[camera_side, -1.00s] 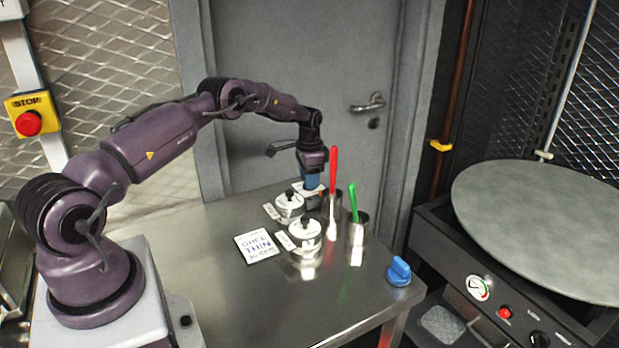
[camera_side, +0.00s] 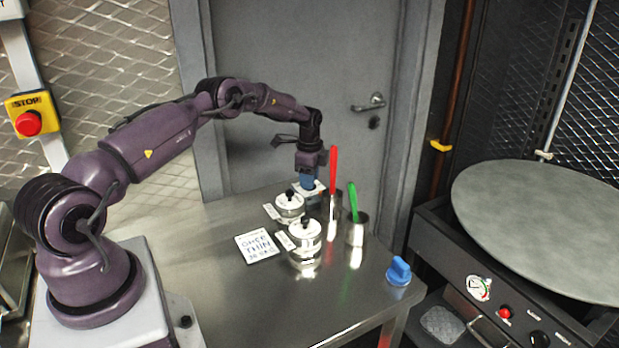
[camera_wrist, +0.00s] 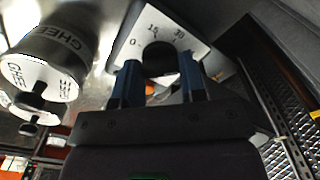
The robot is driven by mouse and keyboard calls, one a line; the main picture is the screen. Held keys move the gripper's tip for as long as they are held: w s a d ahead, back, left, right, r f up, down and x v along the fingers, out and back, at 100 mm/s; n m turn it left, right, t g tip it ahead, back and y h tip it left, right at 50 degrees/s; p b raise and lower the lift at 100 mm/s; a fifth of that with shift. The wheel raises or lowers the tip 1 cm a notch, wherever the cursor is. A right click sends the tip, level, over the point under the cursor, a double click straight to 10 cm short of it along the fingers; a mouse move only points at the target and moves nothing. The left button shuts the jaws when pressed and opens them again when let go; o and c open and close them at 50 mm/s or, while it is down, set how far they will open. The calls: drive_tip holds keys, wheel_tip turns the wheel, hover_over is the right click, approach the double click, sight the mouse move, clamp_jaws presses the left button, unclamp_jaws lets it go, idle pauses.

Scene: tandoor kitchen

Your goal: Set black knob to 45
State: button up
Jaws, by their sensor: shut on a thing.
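The black knob (camera_wrist: 159,58) sits on a pale dial plate (camera_wrist: 192,33) in the wrist view. The plate's marks 0, 15 and 30 show; no 45 is visible, and my gripper covers part of the plate. I cannot make out the knob's pointer. My gripper (camera_wrist: 158,72) is shut on the knob, one blue finger on each side. In the side view my gripper (camera_side: 309,187) points down at the plate (camera_side: 312,194) at the table's back edge; the knob is hard to make out there.
Two lidded steel jars (camera_side: 305,243) stand close to my gripper; a GHEE label (camera_wrist: 68,28) shows in the wrist view. Steel cups hold a red-handled tool (camera_side: 333,172) and a green-handled tool (camera_side: 353,200).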

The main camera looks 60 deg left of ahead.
idle(0.3)
drive_tip(key=o, duration=0.9)
wheel_tip(320, 180, up, 13)
drive_tip(key=shift+r, duration=0.1)
